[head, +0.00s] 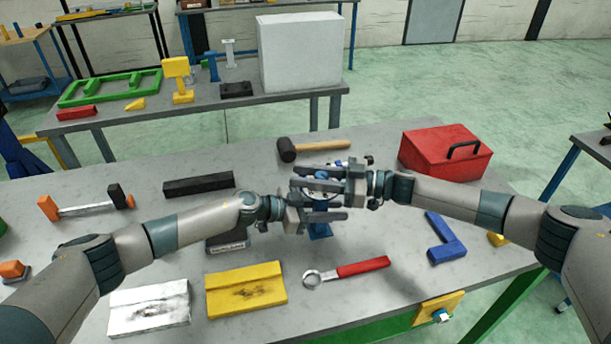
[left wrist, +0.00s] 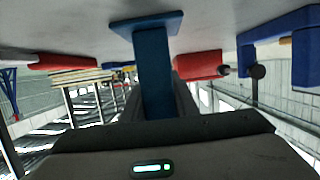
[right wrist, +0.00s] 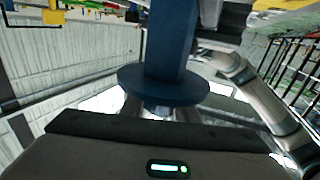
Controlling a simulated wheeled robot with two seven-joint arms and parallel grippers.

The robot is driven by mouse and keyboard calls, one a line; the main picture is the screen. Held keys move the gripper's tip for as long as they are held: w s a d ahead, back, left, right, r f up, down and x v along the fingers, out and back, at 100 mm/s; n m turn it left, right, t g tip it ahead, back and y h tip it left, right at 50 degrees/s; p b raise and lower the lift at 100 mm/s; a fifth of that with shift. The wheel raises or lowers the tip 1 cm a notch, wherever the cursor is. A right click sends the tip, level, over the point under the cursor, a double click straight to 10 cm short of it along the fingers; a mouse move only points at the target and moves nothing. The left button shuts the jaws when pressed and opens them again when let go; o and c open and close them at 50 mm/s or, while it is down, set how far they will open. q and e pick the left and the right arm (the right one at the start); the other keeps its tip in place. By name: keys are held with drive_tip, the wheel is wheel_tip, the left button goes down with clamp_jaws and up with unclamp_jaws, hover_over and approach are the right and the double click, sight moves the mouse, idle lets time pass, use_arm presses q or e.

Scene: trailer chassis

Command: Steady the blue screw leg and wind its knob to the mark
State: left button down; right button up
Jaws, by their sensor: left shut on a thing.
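The blue screw leg (head: 320,230) stands upright on the near table, mostly hidden behind my grippers. My left gripper (head: 334,214) is shut on its post, which fills the middle of the left wrist view (left wrist: 153,80) above a square foot plate (left wrist: 147,22). My right gripper (head: 298,177) is higher, at the top of the leg, its fingers apart. In the right wrist view the round blue knob (right wrist: 165,88) sits on the post, close to this gripper. Whether the fingers touch the knob is hidden. The mark cannot be made out.
A mallet (head: 315,149) lies behind the grippers, and a red toolbox (head: 445,150) stands to the right. A red-handled wrench (head: 347,270), a yellow plate (head: 246,288) and a blue angle piece (head: 444,238) lie in front and right. A black bar (head: 198,185) lies left.

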drive_tip(key=shift+w+d+f+m+t+h, duration=0.15)
drive_tip(key=shift+m+t+h, duration=0.1)
drive_tip(key=shift+m+t, duration=0.45)
drive_tip(key=shift+w+a+r+m+t+h, duration=0.15)
drive_tip(key=shift+m+t, duration=0.3)
drive_tip(key=shift+t, duration=0.6)
drive_tip(key=shift+w+d+f+m+t+h, duration=0.15)
drive_tip(key=shift+m+t+h, duration=0.15)
drive_tip(key=shift+m+t, duration=0.4)
drive_tip(key=shift+w+m+t+h, duration=0.2)
drive_tip(key=shift+m+t+h, duration=0.1)
drive_tip(key=shift+t, duration=0.45)
drive_tip(key=o, duration=1.1)
drive_tip(key=shift+c, duration=0.2)
drive_tip(key=shift+d, duration=0.2)
drive_tip(key=v, duration=1.1)
drive_tip(key=shift+s+d, duration=0.2)
drive_tip(key=shift+d, duration=0.1)
